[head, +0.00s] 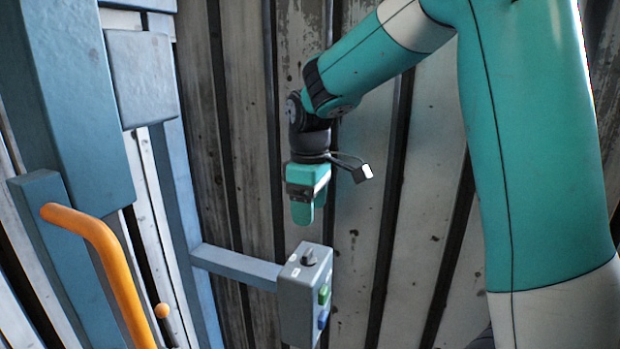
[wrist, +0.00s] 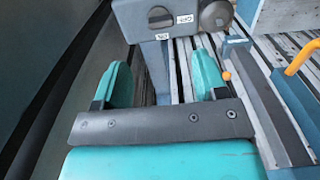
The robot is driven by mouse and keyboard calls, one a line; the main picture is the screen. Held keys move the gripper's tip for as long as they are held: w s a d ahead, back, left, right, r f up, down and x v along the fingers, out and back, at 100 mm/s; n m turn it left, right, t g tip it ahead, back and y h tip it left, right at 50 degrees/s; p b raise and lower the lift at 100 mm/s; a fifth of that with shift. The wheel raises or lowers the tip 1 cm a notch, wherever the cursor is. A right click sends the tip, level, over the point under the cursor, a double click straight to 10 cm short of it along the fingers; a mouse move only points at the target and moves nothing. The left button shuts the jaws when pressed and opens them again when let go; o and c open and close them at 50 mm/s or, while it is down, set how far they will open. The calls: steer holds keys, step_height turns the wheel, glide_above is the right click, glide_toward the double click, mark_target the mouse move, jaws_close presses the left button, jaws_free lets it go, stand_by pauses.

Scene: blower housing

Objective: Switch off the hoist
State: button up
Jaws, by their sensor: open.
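A grey control box (head: 296,291) sits at the end of a blue-grey arm in the head view, with a dark knob (head: 309,257) on its top. A green button (head: 324,295) and a blue button (head: 323,319) are on its side. The box also shows at the top of the wrist view (wrist: 130,18), with a round dark knob (wrist: 160,17) and small white labels, too small to read surely. My gripper (head: 302,212) is above the box, pointing down, apart from it. In the wrist view its teal fingers (wrist: 162,82) are spread with nothing between them.
A blue-grey bracket (head: 235,266) joins the box to a blue post. An orange handle (head: 108,262) and a small orange ball (head: 161,310) are at lower left. A corrugated metal wall (head: 350,210) stands behind. The space around my gripper is free.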

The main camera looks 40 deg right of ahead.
step_height(320, 180, up, 8)
steer(key=shift+f+b, duration=0.25)
steer(key=shift+b, duration=0.15)
steer(key=s+a+f+y+b, duration=0.2)
steer(key=s+a+f, duration=0.3)
steer(key=s+a, duration=0.3)
steer(key=s+a+f+y+b, duration=0.2)
steer(key=s+a+f, duration=0.4)
steer(key=s, duration=0.8)
steer(key=a, duration=0.3)
steer(key=shift+a+f, duration=0.2)
